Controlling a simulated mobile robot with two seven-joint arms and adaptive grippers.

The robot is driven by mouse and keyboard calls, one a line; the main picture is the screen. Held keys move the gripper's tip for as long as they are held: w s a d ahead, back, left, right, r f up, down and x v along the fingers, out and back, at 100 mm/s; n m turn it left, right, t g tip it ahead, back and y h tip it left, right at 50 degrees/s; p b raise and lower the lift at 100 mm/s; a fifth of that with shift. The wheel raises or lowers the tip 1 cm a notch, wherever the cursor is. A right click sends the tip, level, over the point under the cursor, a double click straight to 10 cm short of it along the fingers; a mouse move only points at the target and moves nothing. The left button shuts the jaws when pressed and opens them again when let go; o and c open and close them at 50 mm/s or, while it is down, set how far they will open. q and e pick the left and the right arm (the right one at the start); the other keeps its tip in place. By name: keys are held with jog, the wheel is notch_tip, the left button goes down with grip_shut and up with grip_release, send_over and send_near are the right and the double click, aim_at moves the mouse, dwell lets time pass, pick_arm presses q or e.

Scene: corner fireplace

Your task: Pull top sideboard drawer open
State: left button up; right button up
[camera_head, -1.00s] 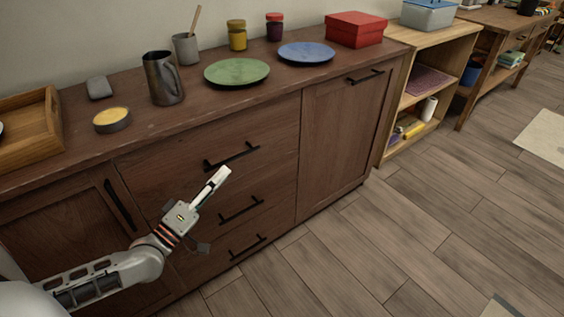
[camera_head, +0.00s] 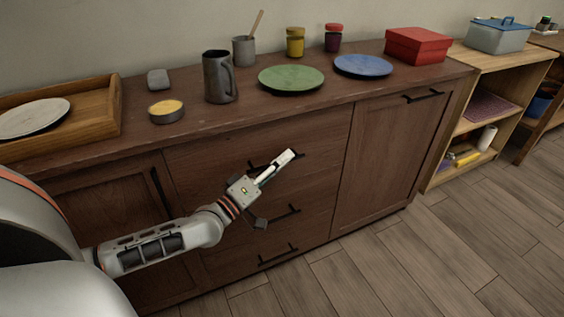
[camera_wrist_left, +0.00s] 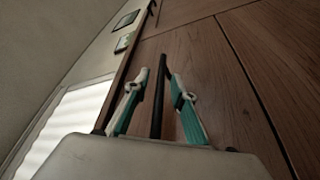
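The dark brown wooden sideboard (camera_head: 390,150) has a top drawer (camera_head: 325,125) whose front looks flush with the cabinet. Its black bar handle (camera_head: 299,154) is partly hidden behind my left gripper (camera_head: 289,156) in the head view. In the left wrist view the black handle (camera_wrist_left: 157,105) runs between the two fingers of my left gripper (camera_wrist_left: 160,77). The fingers stand apart, one on each side of the bar, with gaps visible between them and it. My right gripper is in neither view.
Two lower drawers with black handles (camera_head: 279,257) sit below. On top stand a wooden tray (camera_head: 112,110), dark mug (camera_head: 217,85), green plate (camera_head: 291,78), blue plate (camera_head: 363,65) and red box (camera_head: 418,46). The floor (camera_head: 400,265) in front is clear.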

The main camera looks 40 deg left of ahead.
pick_arm(q)
jog(key=shift+c, duration=0.4)
grip_shut()
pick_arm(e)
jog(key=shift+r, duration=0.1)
